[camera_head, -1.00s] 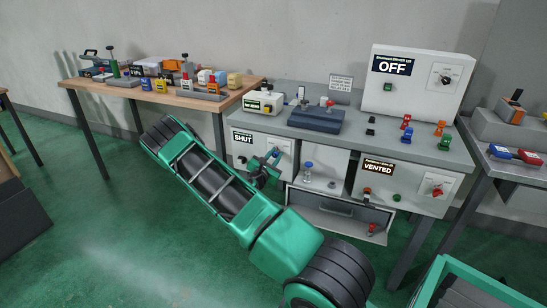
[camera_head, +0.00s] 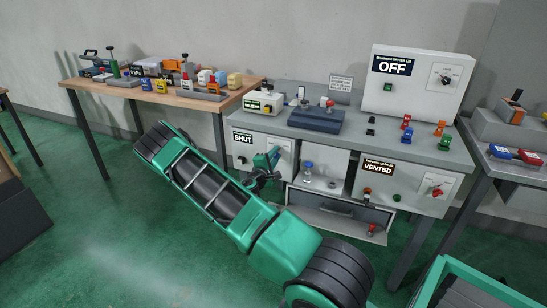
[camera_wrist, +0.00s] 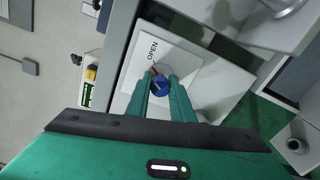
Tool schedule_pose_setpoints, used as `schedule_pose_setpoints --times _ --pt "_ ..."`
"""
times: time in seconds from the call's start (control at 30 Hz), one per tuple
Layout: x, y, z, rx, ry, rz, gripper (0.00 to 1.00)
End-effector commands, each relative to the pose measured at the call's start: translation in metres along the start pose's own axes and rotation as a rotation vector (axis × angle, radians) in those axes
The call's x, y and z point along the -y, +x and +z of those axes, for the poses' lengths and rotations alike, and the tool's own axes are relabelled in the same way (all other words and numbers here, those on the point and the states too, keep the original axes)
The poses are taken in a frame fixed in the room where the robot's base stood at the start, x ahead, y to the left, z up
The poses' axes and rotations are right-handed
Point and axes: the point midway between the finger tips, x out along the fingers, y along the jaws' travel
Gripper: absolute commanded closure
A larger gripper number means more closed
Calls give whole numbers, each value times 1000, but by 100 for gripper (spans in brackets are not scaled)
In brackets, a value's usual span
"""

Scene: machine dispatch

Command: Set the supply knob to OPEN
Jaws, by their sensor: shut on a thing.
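The supply knob (camera_wrist: 160,86) is blue and sits on a white panel face (camera_wrist: 205,75) in the wrist view. The word OPEN is printed on the panel just beyond the knob. My gripper (camera_wrist: 163,92) is shut on the knob, with one green finger on either side of it. In the head view my gripper (camera_head: 274,157) is at the front of the left white panel (camera_head: 243,152), whose black sign (camera_head: 242,138) reads SHUT.
Right of the panel is an open bay with a small blue-topped item (camera_head: 309,167). Beyond it are a panel reading VENTED (camera_head: 378,168) and an open drawer (camera_head: 338,213). A box reading OFF (camera_head: 385,90) stands on the bench.

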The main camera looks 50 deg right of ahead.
Motion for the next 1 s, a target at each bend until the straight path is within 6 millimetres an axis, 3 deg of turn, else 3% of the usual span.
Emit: schedule_pose_setpoints --times 0.4,1.0 --pt "1 -1 -3 -6 232 -3 100" --pt "2 -1 -2 -4 279 -5 100"
